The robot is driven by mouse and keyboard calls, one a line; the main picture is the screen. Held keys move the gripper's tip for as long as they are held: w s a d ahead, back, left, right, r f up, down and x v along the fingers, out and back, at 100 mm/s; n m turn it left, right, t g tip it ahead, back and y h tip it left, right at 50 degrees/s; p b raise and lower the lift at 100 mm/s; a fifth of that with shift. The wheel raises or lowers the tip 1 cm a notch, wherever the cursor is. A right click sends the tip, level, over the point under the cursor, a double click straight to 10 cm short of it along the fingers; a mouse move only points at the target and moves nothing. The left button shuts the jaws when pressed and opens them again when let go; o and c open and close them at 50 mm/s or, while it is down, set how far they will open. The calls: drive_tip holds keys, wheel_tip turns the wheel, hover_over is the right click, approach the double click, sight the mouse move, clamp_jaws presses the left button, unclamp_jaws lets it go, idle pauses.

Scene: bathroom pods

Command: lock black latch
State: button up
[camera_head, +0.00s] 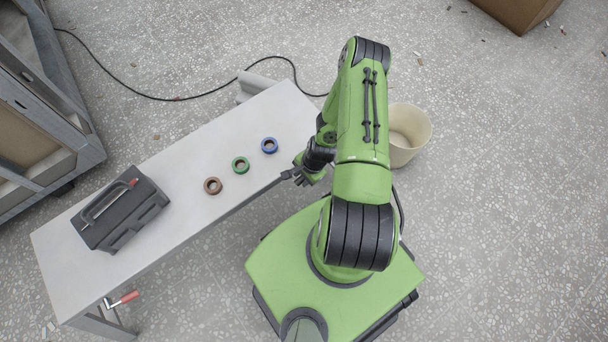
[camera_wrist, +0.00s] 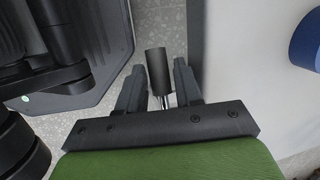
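The black latch (camera_wrist: 158,72) shows in the wrist view as a black cylindrical handle on a short silver stem. It lies between the two fingers of my gripper (camera_wrist: 160,64). The fingers stand apart, with a narrow gap visible on each side of the handle. The lower end of the stem is hidden behind the gripper's body. In the head view my gripper (camera_head: 297,176) is at the front edge of the white table (camera_head: 180,205), near its right end. I cannot make out the black latch in that view.
A dark toolbox (camera_head: 120,210) stands on the table's left part. Brown (camera_head: 212,186), green (camera_head: 240,165) and blue (camera_head: 269,146) rings lie right of it. A red-handled latch (camera_head: 122,299) is at the table's left leg. A beige bucket (camera_head: 408,135) stands behind my arm.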

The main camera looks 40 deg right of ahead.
drive_tip(key=p+v, duration=0.5)
drive_tip(key=v, duration=1)
drive_tip(key=shift+r+p, duration=0.35)
drive_tip(key=shift+r, duration=0.05)
